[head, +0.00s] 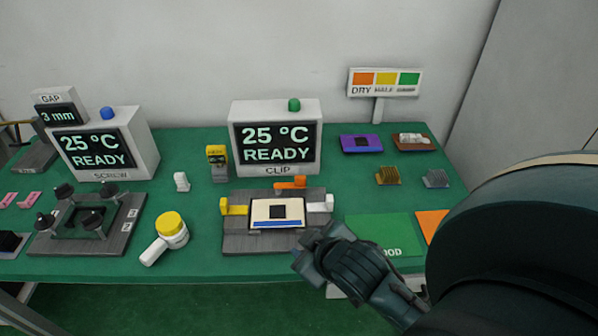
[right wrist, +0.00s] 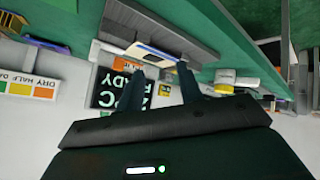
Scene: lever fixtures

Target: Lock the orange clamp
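The orange clamp (head: 290,183) sits at the back edge of the grey clip fixture (head: 240,242), in front of the CLIP display. It also shows in the right wrist view (right wrist: 130,63); I cannot tell whether it is locked. A pale board (head: 260,212) with a dark square and blue strip lies in the fixture. A yellow clamp (head: 235,207) is at its left and a white clamp (head: 320,204) at its right. My right gripper (head: 312,252) is by the fixture's front right corner, apart from the orange clamp. Its fingers (right wrist: 163,78) are open and empty. My left gripper is out of view.
The CLIP display box (head: 276,110) stands close behind the orange clamp. A green mat (head: 380,232) lies to the right. The screw fixture (head: 62,240) is far left.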

